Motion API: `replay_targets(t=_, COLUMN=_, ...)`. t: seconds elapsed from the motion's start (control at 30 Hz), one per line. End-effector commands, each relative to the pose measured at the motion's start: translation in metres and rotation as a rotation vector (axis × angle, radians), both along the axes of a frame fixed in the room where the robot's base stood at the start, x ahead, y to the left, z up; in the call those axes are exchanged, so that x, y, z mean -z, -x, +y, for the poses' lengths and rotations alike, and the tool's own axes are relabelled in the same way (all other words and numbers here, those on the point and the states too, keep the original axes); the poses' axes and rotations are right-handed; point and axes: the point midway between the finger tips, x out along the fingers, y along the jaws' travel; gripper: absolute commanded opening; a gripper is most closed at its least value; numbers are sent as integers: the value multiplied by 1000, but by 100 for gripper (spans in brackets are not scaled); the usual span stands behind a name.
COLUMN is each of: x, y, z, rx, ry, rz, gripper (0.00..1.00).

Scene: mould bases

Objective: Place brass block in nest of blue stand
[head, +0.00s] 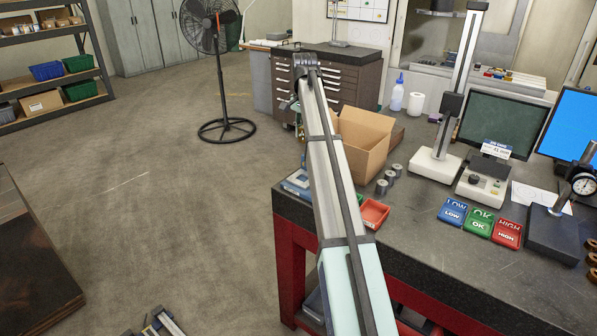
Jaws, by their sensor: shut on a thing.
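The blue stand (452,213), marked LOW, sits on the dark bench top to the right of my arm. It is the leftmost of three coloured stands in a row, and no block shows on it. I see no brass block in the head view. My long arm runs up the middle of the picture to a joint near the drawer cabinet. My gripper cannot be made out; the arm's far end hides what lies behind it.
Right of the blue stand are a green OK stand (479,222) and a red HIGH stand (507,232). A dial gauge on a dark base (552,236) stands farther right. An open cardboard box (362,142), several metal cylinders (389,178) and a red tray (374,213) are near my arm.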

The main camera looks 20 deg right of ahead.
Motion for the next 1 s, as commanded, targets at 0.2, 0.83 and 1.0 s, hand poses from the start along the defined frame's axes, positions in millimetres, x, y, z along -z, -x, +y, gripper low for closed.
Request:
replay_targets(t=0.2, x=51, y=3, z=1, rx=-1, ry=-1, rz=3, gripper=0)
replay_targets(t=0.83, x=129, y=1, z=1, rx=-1, ry=0, rz=1, gripper=0)
replay_targets(t=1.0, x=151, y=1, z=1, rx=-1, ry=0, rz=1, gripper=0)
